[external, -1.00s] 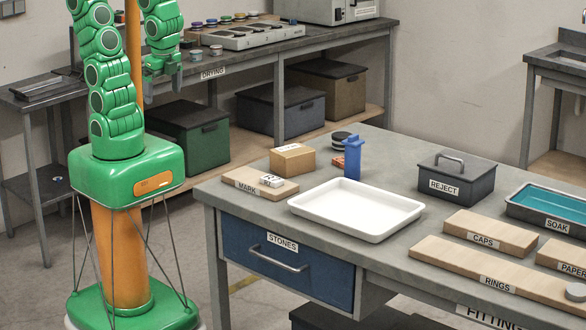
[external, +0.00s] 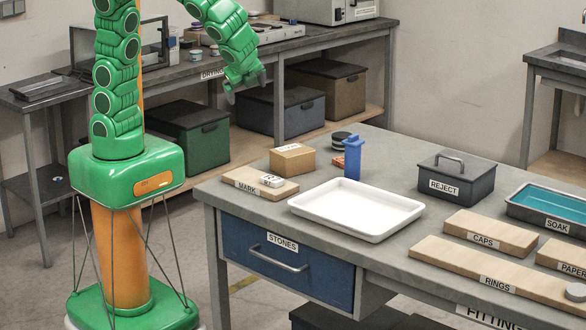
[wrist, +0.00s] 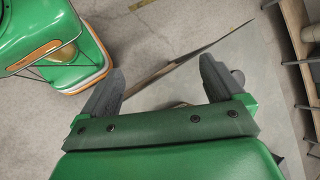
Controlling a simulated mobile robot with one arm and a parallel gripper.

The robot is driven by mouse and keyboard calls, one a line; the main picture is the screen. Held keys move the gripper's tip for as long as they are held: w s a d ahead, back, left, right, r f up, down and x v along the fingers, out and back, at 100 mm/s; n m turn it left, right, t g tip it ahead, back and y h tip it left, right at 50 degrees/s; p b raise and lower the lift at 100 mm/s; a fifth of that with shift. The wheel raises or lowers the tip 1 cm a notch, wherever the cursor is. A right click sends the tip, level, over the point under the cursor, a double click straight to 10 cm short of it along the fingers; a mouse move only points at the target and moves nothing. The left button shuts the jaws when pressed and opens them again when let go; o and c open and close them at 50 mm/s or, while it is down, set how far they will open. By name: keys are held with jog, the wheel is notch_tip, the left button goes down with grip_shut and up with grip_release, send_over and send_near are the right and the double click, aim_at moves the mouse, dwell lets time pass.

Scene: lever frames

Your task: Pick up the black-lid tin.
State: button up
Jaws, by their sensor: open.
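A small round tin with a black lid (external: 341,136) stands at the far edge of the front table, behind a blue upright bottle-like object (external: 352,158) that partly hides it. My gripper (external: 247,90) hangs in the air to the left of the tin and higher in the picture, apart from it. In the wrist view my gripper (wrist: 160,82) is open with its two grey fingers spread and nothing between them.
A cardboard box (external: 292,158) stands left of the tin. A MARK board (external: 250,182), white tray (external: 360,208), REJECT box (external: 456,180) and SOAK tray (external: 512,204) also occupy the front table. The drying bench (external: 290,47) stands behind.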

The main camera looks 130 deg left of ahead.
aim_at(338, 139)
jog(key=w+a+f+m+y, duration=0.2)
jog(key=w+a+f+m, duration=0.1)
jog(key=w+a+f, duration=0.2)
jog(key=w+a+f+m+y, duration=0.2)
jog(key=w+a+f, duration=0.3)
jog(key=a, duration=0.3)
jog(key=w+a+f+m+y, duration=0.1)
jog(key=w+a+f+m, duration=0.4)
jog(key=w+a+f, duration=0.1)
jog(key=shift+w+a+y, duration=0.3)
jog(key=shift+a+y, duration=0.1)
jog(key=shift+a, duration=0.05)
jog(key=shift+a+f+g, duration=0.1)
jog(key=shift+a+g, duration=0.15)
jog(key=shift+g, duration=0.05)
jog(key=shift+x, duration=3.7)
jog(key=shift+c, duration=0.3)
jog(key=c, duration=1)
